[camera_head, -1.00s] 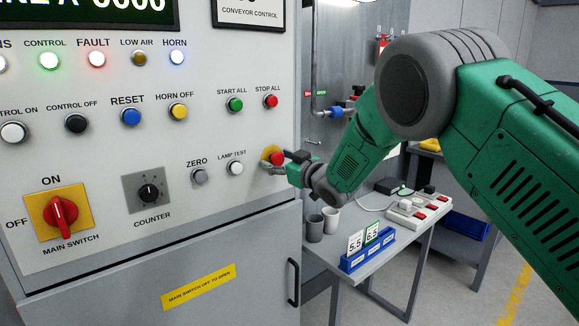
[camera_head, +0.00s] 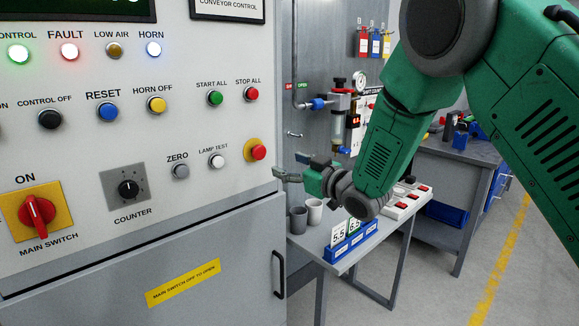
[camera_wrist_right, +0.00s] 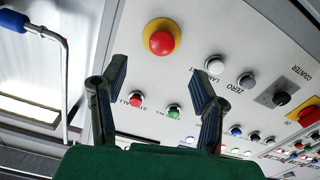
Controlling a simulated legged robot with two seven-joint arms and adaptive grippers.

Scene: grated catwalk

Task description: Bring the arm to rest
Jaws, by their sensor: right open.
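My right arm is green and grey and comes in from the right in the head view. Its gripper (camera_head: 288,166) is open and empty, just right of the control cabinet's edge and apart from the panel. In the right wrist view the two dark fingers (camera_wrist_right: 155,90) stand wide apart, with the panel beyond them. The red mushroom button on a yellow base (camera_head: 258,152) is left of the gripper; in the wrist view the button (camera_wrist_right: 161,42) shows above the fingertips. My left gripper is not in view.
The control cabinet (camera_head: 225,234) fills the left, with a door handle (camera_head: 279,274). A small table below the gripper holds cups (camera_head: 314,211), a blue card holder (camera_head: 350,245) and a switch box (camera_head: 400,209). A valve assembly (camera_head: 338,130) is behind. Floor at right is clear.

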